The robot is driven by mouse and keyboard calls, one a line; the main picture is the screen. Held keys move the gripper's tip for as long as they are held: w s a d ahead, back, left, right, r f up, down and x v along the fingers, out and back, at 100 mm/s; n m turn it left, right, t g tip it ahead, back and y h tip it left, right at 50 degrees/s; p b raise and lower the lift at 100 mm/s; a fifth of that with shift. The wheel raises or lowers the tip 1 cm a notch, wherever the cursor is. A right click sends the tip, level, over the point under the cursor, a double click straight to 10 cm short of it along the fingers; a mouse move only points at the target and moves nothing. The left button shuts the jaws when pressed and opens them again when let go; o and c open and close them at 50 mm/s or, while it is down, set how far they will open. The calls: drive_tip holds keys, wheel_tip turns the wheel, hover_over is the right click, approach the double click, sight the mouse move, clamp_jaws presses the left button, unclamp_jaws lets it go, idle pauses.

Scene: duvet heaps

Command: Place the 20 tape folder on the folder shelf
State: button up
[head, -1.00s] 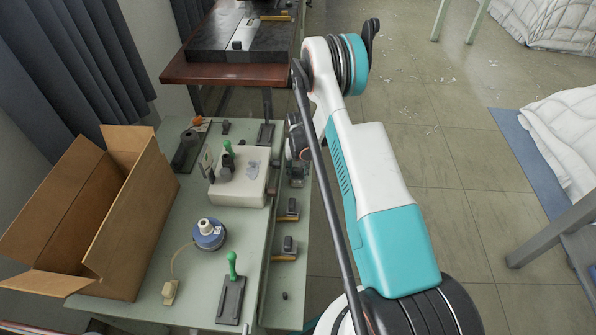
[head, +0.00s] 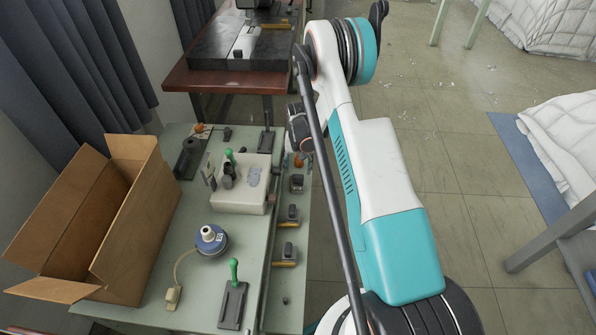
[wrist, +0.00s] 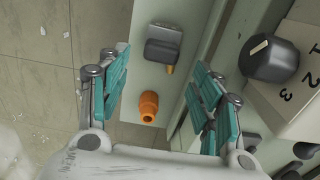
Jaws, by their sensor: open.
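My gripper (wrist: 160,72) is open and empty in the wrist view, its teal-padded fingers apart above a pale green ledge (wrist: 140,75). This ledge may be the folder shelf; it also shows along the table's right side in the head view (head: 291,312). An orange cylindrical piece (wrist: 149,107) lies on it between the fingers, not gripped. A grey block (wrist: 163,45) with a small orange part lies farther along. I cannot read a 20 on any piece, so I cannot tell which is the 20 tape folder.
An open cardboard box (head: 97,226) stands on the green table's left. A blue-grey disc (head: 211,239), a green-handled tool (head: 233,300) and a white box (head: 240,199) stand beside it. More grey-and-orange blocks (head: 288,252) line the ledge.

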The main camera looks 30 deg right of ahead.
drive_tip(key=s+a+r+n+t, duration=0.1)
drive_tip(key=s+a+r, duration=0.15)
drive_tip(key=r, duration=0.85)
drive_tip(key=s+a+r+n+t+p, duration=0.15)
drive_tip(key=a+r, duration=0.25)
drive_tip(key=r, duration=0.8)
drive_tip(key=s+a+r+n+t, duration=0.1)
drive_tip(key=s+a+r, duration=0.2)
drive_tip(key=r, duration=0.8)
drive_tip(key=s+a+r+n+t, duration=0.1)
drive_tip(key=s+a+r, duration=0.2)
drive_tip(key=s, duration=0.4)
drive_tip(key=s+a+r+n+t, duration=0.1)
drive_tip(key=s+a+r, duration=0.1)
drive_tip(key=s, duration=0.6)
drive_tip(key=s+a+r+n+t, duration=0.1)
drive_tip(key=s+a+r, duration=0.2)
drive_tip(key=s, duration=0.4)
drive_tip(key=shift+s+a+r+t, duration=0.2)
drive_tip(key=shift+a+r+t, duration=0.15)
drive_tip(key=shift+a, duration=0.35)
